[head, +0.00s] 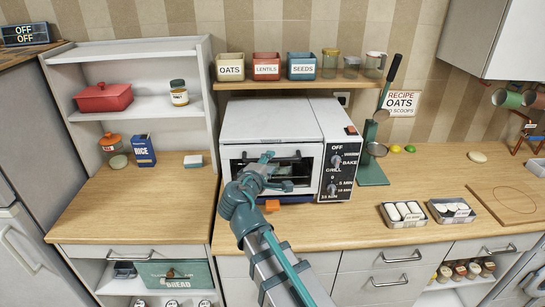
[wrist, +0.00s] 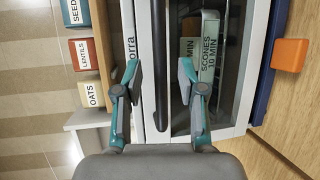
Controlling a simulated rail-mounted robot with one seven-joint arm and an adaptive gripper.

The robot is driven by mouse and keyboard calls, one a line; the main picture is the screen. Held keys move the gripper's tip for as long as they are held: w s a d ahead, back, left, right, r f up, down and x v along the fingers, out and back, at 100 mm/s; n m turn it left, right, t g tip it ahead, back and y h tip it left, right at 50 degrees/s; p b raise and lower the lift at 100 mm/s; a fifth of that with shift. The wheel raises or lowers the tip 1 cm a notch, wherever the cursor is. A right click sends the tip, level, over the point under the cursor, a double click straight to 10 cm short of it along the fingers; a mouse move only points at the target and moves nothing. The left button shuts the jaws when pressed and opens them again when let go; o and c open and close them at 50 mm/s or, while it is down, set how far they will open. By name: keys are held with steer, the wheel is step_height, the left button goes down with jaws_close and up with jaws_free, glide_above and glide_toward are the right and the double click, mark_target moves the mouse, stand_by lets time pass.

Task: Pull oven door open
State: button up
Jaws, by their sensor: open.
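The white countertop oven (head: 268,118) stands on the wooden counter, with a black control panel (head: 341,165) on its right. Its glass-fronted door (head: 232,155) looks upright and closed in the head view, partly hidden by my gripper (head: 268,163). In the wrist view, turned sideways, the dark bar handle (wrist: 160,50) runs along the door's upper edge. My gripper (wrist: 160,75) is open, with one fingertip on each side of the handle in the picture. I cannot tell whether either finger touches it. Labels reading scones and 10 min (wrist: 208,55) show at the glass.
An orange block (head: 272,205) lies on the counter in front of the oven. A shelf with oats, lentils and seeds tins (head: 266,67) hangs above. A green stand (head: 372,170) is close on the right, with two trays (head: 403,214) farther right. The counter left is mostly clear.

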steer(key=shift+p+x, duration=0.3)
steer(key=shift+x, duration=1.2)
jaws_close()
